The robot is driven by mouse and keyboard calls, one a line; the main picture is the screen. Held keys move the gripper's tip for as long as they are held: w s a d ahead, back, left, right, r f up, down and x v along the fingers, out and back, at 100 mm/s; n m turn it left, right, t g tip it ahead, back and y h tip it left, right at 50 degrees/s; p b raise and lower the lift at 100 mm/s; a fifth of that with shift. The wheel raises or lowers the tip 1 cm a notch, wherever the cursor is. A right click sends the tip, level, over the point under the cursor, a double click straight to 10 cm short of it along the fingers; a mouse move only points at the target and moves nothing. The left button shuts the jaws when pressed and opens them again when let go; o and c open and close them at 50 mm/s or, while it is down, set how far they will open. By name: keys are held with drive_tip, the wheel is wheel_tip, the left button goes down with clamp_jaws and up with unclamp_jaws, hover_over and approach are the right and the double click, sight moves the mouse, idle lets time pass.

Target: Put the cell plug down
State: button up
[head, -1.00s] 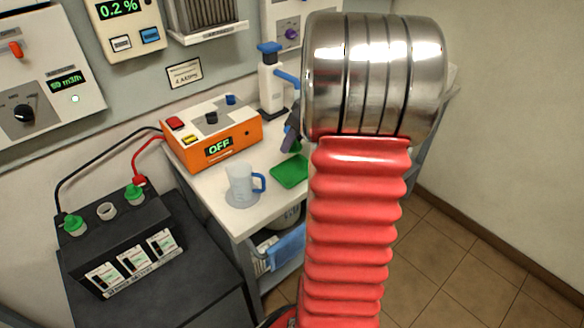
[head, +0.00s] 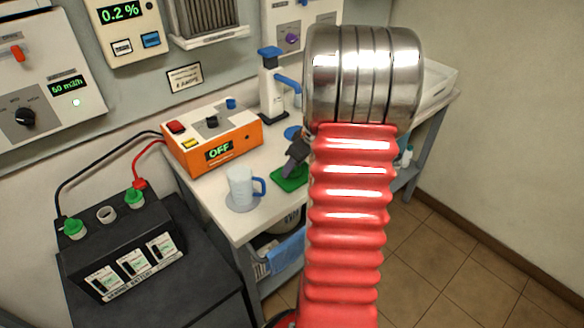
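My gripper (head: 292,165), a dark shape partly hidden behind my red arm, points down at the green mat (head: 286,184) on the white bench. Its fingertips are at or just above the mat; I cannot tell whether they touch it. No cell plug can be made out at the fingers, and I cannot see whether they are open or shut. The black battery (head: 128,240) at the left has a green plug on its left cell (head: 74,227) and another on its right cell (head: 134,197). Its middle cell opening (head: 106,214) shows a pale ring with no plug.
A clear jug (head: 240,188) with a blue handle stands left of the mat. Behind are the orange charger (head: 212,140) reading OFF and a white-and-blue dispenser (head: 273,90). Black and red leads (head: 146,160) run to the battery. The bench's front edge is close.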

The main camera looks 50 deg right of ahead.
drive_tip(key=shift+f, duration=0.25)
drive_tip(key=shift+f, duration=0.1)
drive_tip(key=o, duration=1)
drive_tip(key=v, duration=1.2)
